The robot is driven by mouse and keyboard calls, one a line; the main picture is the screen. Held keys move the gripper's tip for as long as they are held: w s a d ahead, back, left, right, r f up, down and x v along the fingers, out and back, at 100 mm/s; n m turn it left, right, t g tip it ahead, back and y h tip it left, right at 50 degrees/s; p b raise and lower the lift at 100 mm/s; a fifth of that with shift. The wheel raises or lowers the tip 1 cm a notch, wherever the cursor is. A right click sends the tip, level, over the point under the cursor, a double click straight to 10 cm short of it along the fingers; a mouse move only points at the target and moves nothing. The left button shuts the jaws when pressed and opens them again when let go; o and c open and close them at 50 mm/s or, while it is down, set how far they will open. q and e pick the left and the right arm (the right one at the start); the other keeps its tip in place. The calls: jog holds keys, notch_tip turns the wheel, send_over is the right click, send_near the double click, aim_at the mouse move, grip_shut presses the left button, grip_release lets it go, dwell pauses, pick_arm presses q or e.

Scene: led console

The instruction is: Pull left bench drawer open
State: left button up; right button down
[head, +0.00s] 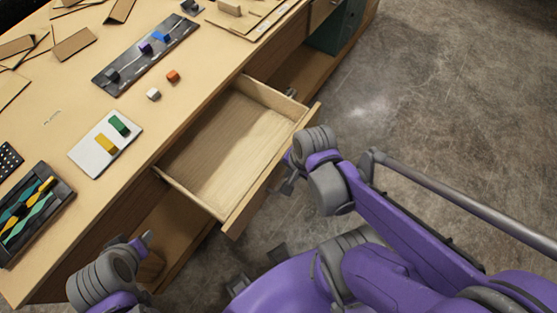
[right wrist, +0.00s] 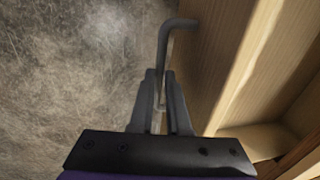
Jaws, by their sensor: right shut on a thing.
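The left bench drawer (head: 232,140) is pulled out from the wooden bench, its pale, empty inside showing from above. My right gripper (head: 288,183) is at the outer side of the drawer front (head: 268,178). In the right wrist view, my right gripper (right wrist: 163,100) is shut on the dark bar handle (right wrist: 165,45), which stands off the wooden drawer front (right wrist: 232,60). The handle's gripped part is partly hidden by the fingers. My left gripper (head: 145,238) is near the bench's front edge, left of the drawer; its jaw opening is unclear.
The bench top (head: 60,120) carries a white board (head: 88,158) with green and yellow blocks, a dark strip (head: 120,75), small orange and white cubes, and a tray (head: 32,215) of coloured pieces. Open shelves lie below. Bare concrete floor (head: 430,110) is clear at right.

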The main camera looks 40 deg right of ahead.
pick_arm(q)
jog(key=shift+r, duration=0.1)
pick_arm(e)
jog(key=shift+s+d, duration=0.15)
jog(key=shift+s, duration=0.1)
jog(key=c, duration=0.9)
grip_release()
pick_arm(q)
jog(key=r+p, duration=0.1)
jog(key=w+r+p, duration=0.1)
jog(key=r, duration=0.1)
jog(key=w+r+p, duration=0.1)
jog(key=r, duration=0.1)
jog(key=shift+w, duration=0.15)
pick_arm(e)
jog(key=r, duration=0.3)
jog(key=s+r, duration=0.1)
jog(key=r, duration=0.3)
jog(key=s+r, duration=0.1)
jog(key=r, duration=0.2)
jog(key=shift+d+r, duration=0.35)
